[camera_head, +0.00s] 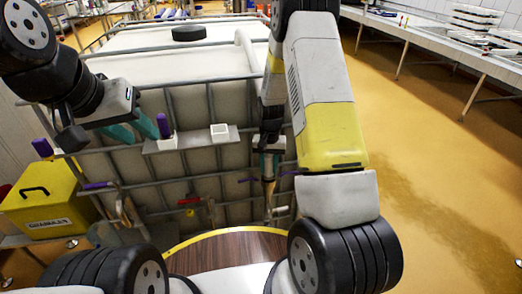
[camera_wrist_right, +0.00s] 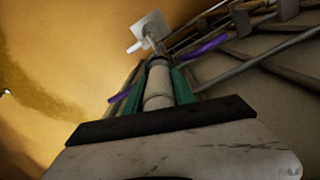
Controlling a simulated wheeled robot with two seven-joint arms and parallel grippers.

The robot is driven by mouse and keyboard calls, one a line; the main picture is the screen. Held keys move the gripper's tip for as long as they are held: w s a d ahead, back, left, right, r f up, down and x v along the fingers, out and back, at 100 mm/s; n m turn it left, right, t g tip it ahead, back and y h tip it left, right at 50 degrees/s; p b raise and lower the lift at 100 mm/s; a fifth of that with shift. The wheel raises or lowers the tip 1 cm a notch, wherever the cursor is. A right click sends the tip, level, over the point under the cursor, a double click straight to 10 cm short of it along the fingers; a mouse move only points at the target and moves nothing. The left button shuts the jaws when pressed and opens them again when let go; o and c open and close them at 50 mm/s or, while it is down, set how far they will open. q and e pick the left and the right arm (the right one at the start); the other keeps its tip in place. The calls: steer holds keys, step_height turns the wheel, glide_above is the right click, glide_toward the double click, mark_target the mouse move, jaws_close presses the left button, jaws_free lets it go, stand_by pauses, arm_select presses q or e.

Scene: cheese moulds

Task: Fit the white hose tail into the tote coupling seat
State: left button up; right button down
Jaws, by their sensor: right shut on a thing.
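My right gripper (camera_head: 268,168) points down in front of the caged tote (camera_head: 228,100). In the right wrist view, its teal fingers (camera_wrist_right: 158,75) are shut on a pale cylindrical piece, the white hose tail (camera_wrist_right: 157,90). Past the fingertips is a white square plate with a short stub, possibly the coupling seat (camera_wrist_right: 150,26). I cannot tell whether the hose tail touches it. In the head view the hose tail's lower end is small and unclear. My left gripper (camera_head: 134,130) is open and empty, left of a purple-handled item in a white holder (camera_head: 165,126).
A grey ledge (camera_head: 193,142) on the tote's front carries a white square holder (camera_head: 220,132). A red-handled valve (camera_head: 189,201) sits lower on the front. A yellow case (camera_head: 42,203) stands at left. Cage bars surround the right gripper's area. Open floor (camera_head: 430,150) lies at right.

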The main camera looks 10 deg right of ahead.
mark_target(269, 156)
steer(key=shift+f, duration=0.1)
steer(key=c, duration=1)
jaws_free()
steer(key=shift+o, duration=0.2)
step_height(269, 156, up, 8)
steer(key=shift+f, duration=0.1)
